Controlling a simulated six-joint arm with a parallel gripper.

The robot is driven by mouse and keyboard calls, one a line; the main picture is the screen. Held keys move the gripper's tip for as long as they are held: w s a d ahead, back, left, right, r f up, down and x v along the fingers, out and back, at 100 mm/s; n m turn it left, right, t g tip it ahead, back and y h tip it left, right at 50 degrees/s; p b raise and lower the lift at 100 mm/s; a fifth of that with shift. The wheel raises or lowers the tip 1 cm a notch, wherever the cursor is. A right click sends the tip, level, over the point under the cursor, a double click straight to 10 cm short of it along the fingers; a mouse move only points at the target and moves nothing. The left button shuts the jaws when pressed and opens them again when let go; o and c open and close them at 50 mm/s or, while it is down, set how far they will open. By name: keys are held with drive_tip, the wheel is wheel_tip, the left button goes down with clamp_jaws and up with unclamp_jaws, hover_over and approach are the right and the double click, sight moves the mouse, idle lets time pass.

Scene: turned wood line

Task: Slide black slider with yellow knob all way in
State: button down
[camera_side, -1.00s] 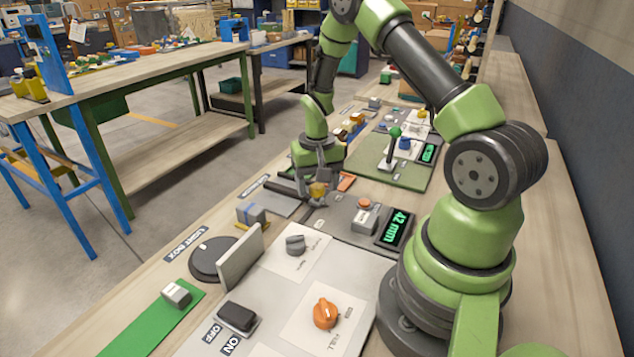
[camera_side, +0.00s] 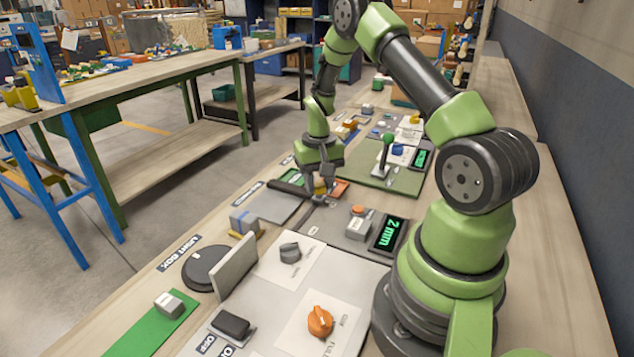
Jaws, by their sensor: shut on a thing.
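My gripper (camera_side: 319,196) is shut on the yellow knob (camera_side: 320,186), which shows as a small patch of yellow between the fingers, low over the grey plate. The black slider under the knob is mostly hidden by the fingers, so I cannot see its ends clearly. The green-lit display (camera_side: 389,234) on the same plate reads 2 mm.
A grey block (camera_side: 359,226) with an orange button stands just left of the display. A grey-blue block (camera_side: 243,222) and an upright grey panel (camera_side: 235,266) stand nearer the camera. A green-knobbed lever (camera_side: 387,140) rises from the green board behind.

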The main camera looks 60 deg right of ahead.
drive_tip(key=c, duration=0.8)
unclamp_jaws()
drive_tip(key=shift+d, duration=0.2)
drive_tip(key=shift+o, duration=0.2)
wheel_tip(320, 180, up, 10)
drive_tip(key=s+a+r+n+t, duration=0.2)
drive_tip(key=s+a+r+t, duration=0.15)
drive_tip(key=a+r, duration=1.05)
drive_tip(key=s+a+r+n+t+y, duration=0.1)
drive_tip(key=s+a+r+n+t, duration=0.2)
drive_tip(key=s+a, duration=0.5)
drive_tip(key=shift+s+a+t+y, duration=0.4)
drive_tip(key=shift+s+t, duration=0.05)
drive_tip(key=shift+s, duration=0.75)
